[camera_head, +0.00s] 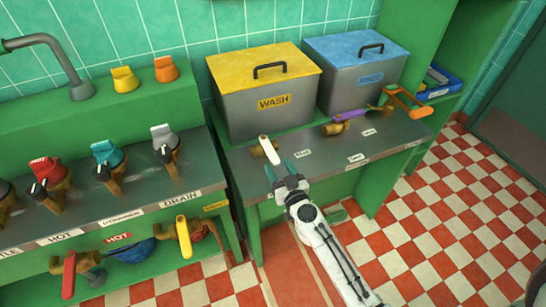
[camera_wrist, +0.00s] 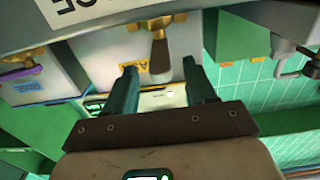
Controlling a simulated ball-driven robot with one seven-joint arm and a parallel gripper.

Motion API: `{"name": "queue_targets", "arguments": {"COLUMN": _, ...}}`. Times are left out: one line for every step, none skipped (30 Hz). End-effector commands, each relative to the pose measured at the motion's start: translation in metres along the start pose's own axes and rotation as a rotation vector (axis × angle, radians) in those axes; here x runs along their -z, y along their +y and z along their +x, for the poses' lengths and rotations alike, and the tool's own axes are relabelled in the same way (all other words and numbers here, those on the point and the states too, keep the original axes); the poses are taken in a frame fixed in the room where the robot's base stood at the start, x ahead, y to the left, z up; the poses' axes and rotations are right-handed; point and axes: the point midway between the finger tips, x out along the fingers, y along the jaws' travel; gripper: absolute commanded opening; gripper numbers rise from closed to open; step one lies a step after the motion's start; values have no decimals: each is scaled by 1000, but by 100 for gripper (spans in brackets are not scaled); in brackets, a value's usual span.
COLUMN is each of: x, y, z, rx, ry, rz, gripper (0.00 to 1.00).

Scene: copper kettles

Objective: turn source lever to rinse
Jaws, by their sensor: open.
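A white lever (camera_head: 269,150) on a brass fitting stands on the grey counter before the yellow-lidded WASH tank (camera_head: 240,100). My gripper (camera_head: 280,168) is open just in front of this lever. In the wrist view a shaded lever (camera_wrist: 160,62) on a brass fitting shows between the open fingertips of my gripper (camera_wrist: 160,78), apparently the same lever. I cannot tell whether the fingers touch it. The blue-lidded RINSE tank (camera_head: 352,80) stands to the right. The small counter labels are too small to read, so I cannot confirm which lever is the source lever.
A purple lever (camera_head: 350,115) and an orange lever (camera_head: 408,103) stand further right on the counter. A second counter with several valves (camera_head: 166,142) is on the left, with a yellow lever (camera_head: 184,236) below. The checkered floor (camera_head: 440,215) at right is clear.

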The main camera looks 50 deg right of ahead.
Motion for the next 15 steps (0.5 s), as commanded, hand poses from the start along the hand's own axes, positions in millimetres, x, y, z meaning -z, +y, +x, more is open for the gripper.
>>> {"name": "queue_targets", "arguments": {"x": 1, "y": 1, "z": 10, "rx": -2, "ry": 2, "rz": 1, "gripper": 55}}
{"name": "queue_targets", "arguments": {"x": 1, "y": 1, "z": 16, "rx": -2, "ry": 2, "rz": 1, "gripper": 55}}
{"name": "queue_targets", "arguments": {"x": 0, "y": 1, "z": 22, "rx": -2, "ry": 1, "rz": 1, "gripper": 55}}
{"name": "queue_targets", "arguments": {"x": 1, "y": 1, "z": 26, "rx": -2, "ry": 2, "rz": 1, "gripper": 55}}
{"name": "queue_targets", "arguments": {"x": 0, "y": 1, "z": 30, "rx": -2, "ry": 1, "rz": 0, "gripper": 55}}
{"name": "queue_targets", "arguments": {"x": 0, "y": 0, "z": 35, "rx": -1, "ry": 1, "rz": 1, "gripper": 55}}
{"name": "queue_targets", "arguments": {"x": 0, "y": 0, "z": 38, "rx": -1, "ry": 1, "rz": 1, "gripper": 55}}
{"name": "queue_targets", "arguments": {"x": 0, "y": 0, "z": 41, "rx": 0, "ry": 0, "rz": 0, "gripper": 55}}
{"name": "queue_targets", "arguments": {"x": 0, "y": 0, "z": 44, "rx": 0, "ry": 0, "rz": 0, "gripper": 55}}
{"name": "queue_targets", "arguments": {"x": 0, "y": 0, "z": 46, "rx": 0, "ry": 0, "rz": 0, "gripper": 55}}
{"name": "queue_targets", "arguments": {"x": 0, "y": 0, "z": 48, "rx": 0, "ry": 0, "rz": 0, "gripper": 55}}
{"name": "queue_targets", "arguments": {"x": 0, "y": 0, "z": 49, "rx": 1, "ry": 0, "rz": 1, "gripper": 55}}
{"name": "queue_targets", "arguments": {"x": 0, "y": 0, "z": 50, "rx": 1, "ry": -1, "rz": 1, "gripper": 55}}
{"name": "queue_targets", "arguments": {"x": -1, "y": 0, "z": 51, "rx": 1, "ry": -1, "rz": 0, "gripper": 55}}
{"name": "queue_targets", "arguments": {"x": -1, "y": 0, "z": 51, "rx": 1, "ry": -1, "rz": 0, "gripper": 55}}
